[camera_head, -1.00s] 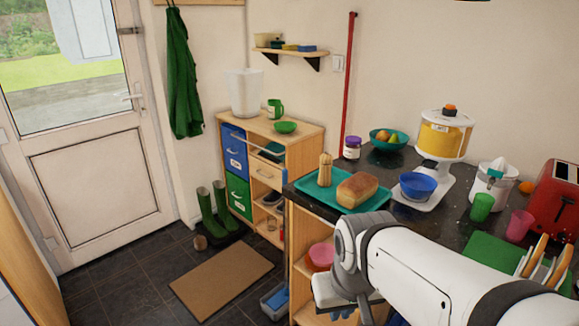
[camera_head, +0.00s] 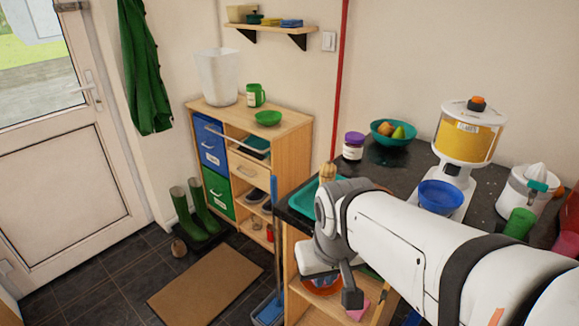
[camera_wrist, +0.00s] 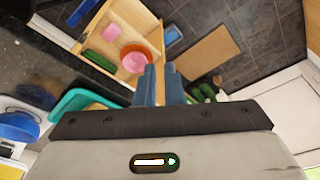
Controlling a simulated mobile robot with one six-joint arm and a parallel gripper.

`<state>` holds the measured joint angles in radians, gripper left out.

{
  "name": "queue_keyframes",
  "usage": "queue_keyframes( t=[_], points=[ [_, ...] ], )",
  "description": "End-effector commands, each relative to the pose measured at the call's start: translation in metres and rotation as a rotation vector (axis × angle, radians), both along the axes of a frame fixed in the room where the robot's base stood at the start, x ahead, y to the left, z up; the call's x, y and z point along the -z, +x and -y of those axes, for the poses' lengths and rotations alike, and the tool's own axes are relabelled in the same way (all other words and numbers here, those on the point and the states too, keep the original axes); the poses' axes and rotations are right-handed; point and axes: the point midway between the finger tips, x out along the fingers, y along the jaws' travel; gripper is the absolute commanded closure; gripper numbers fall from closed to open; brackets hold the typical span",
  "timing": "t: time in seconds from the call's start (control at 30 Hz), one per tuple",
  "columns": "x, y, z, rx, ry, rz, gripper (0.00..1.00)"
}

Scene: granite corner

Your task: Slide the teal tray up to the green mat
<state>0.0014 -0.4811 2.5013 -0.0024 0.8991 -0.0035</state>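The teal tray (camera_head: 300,197) lies on the dark counter at its left end, largely hidden behind my arm in the head view. Part of it also shows at the left of the wrist view (camera_wrist: 75,101). The top of a wooden item (camera_head: 327,172) shows above the tray; the bread is hidden. The green mat is out of sight in both current views. My gripper, seen in the wrist view (camera_wrist: 166,72), has its two fingers close together with nothing visible between them. It points down past the counter's end, apart from the tray.
A blue bowl (camera_head: 440,196), a yellow-bodied appliance (camera_head: 465,138), a teal fruit bowl (camera_head: 392,136) and a jar (camera_head: 353,147) stand on the counter (camera_head: 405,176). Open shelves lie below, with a pink bowl (camera_wrist: 135,61).

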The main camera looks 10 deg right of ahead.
Motion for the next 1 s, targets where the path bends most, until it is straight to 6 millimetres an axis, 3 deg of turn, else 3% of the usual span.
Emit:
queue_keyframes(
  t=[0.17,0.27,0.47,0.7,0.83,1.0],
  points=[
    [-0.005,0.009,0.003,-0.022,-0.016,-0.006,0.92],
    [-0.012,0.03,0.016,-0.07,-0.056,-0.017,0.92],
    [-0.02,0.097,0.041,-0.277,-0.176,-0.06,0.92],
    [-0.007,0.165,0.068,-0.512,-0.286,-0.109,0.92],
    [0.001,0.183,0.075,-0.585,-0.314,-0.123,0.92],
    [0.006,0.19,0.078,-0.615,-0.327,-0.128,0.92]
  ],
)
